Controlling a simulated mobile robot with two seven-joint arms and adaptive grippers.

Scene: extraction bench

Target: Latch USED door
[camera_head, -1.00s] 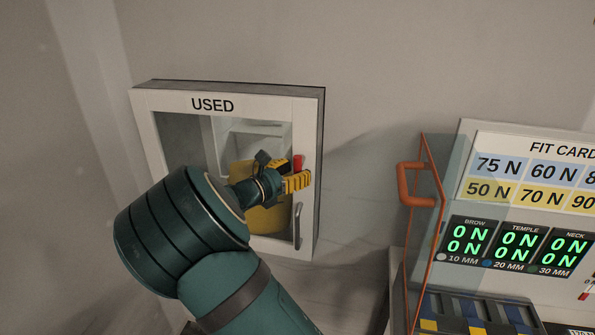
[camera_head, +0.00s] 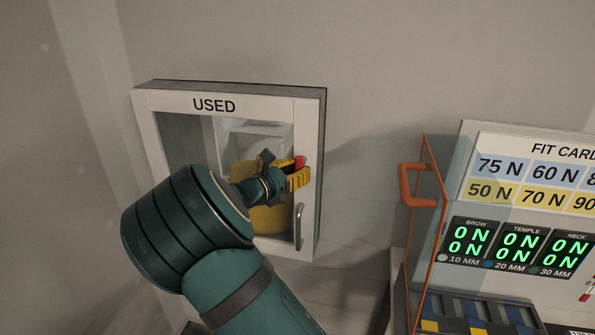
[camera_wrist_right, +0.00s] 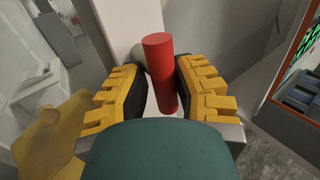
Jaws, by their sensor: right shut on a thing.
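The USED cabinet (camera_head: 312,130) hangs on the wall with its framed, clear-paned door lying flat in the front. A red latch lever (camera_head: 299,161) sits on the right side of the door frame. In the right wrist view, the red lever (camera_wrist_right: 160,72) stands between the two yellow-padded fingers. My right gripper (camera_head: 297,178) is at the lever and shut on it. Its arm covers the lower left of the cabinet. A metal handle (camera_head: 299,226) is below the gripper on the door frame. My left gripper is not in view.
A yellow container (camera_head: 270,218) shows through the door pane. An orange-framed clear panel (camera_head: 418,202) with a handle stands to the right, before a fit card board (camera_head: 530,160) with green readouts. Bare wall lies between cabinet and panel.

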